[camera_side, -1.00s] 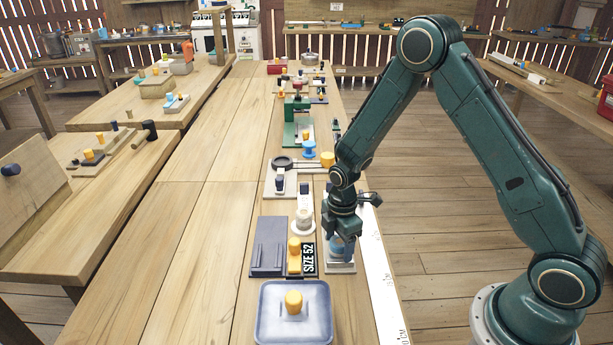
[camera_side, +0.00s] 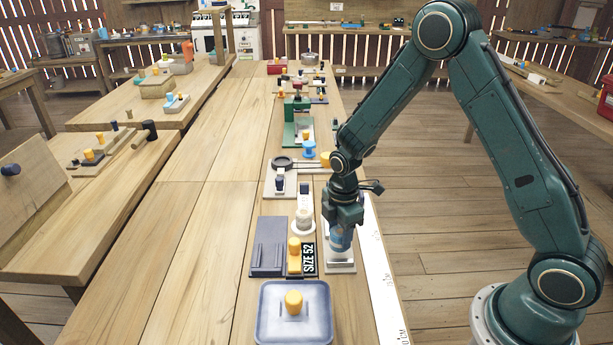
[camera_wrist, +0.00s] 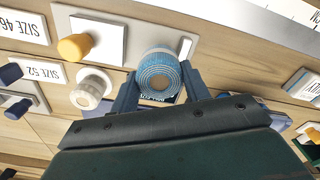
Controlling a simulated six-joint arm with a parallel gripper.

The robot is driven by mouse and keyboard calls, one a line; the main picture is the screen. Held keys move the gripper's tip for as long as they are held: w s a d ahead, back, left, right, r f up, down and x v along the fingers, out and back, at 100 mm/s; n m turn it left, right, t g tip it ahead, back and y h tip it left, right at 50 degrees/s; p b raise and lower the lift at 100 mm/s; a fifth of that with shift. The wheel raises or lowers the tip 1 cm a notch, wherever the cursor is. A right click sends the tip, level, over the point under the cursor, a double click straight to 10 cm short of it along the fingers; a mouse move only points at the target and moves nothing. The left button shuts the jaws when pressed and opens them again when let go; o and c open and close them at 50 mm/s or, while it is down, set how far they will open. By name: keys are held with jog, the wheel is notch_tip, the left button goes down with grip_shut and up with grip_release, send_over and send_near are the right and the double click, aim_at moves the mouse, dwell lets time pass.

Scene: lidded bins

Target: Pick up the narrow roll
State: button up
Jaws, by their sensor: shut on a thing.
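The narrow roll is a blue cylinder with a pale ringed end. In the wrist view the roll (camera_wrist: 158,72) sits between the two fingers of my gripper (camera_wrist: 158,84), which is shut on it. In the side view the blue roll (camera_side: 340,238) hangs under my gripper (camera_side: 342,222), just above a pale grey base plate (camera_side: 341,267). The fingers hide part of the roll in the side view, and I cannot see clearly how large the gap under it is.
A white roll-like piece (camera_side: 303,221) stands left of my gripper. A white ruler strip (camera_side: 386,285) runs along the right.

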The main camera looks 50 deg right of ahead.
aim_at(338, 228)
notch_tip(338, 228, up, 17)
jog(key=shift+f, duration=0.2)
jog(key=shift+w, duration=0.15)
dwell(0.7)
jog(key=w+d+r, duration=0.1)
jog(key=w+d, duration=1)
jog(key=w, duration=0.3)
jog(key=w+d+f, duration=0.1)
jog(key=w+d, duration=0.1)
jog(key=d, duration=0.6)
jog(key=w+d, duration=0.2)
jog(key=d, duration=0.6)
jog(key=shift+d+f, duration=0.25)
jog(key=shift+f, duration=0.1)
jog(key=shift+w+f, duration=0.1)
jog(key=shift+f, duration=0.05)
notch_tip(338, 228, down, 16)
jog(key=shift+r, duration=0.25)
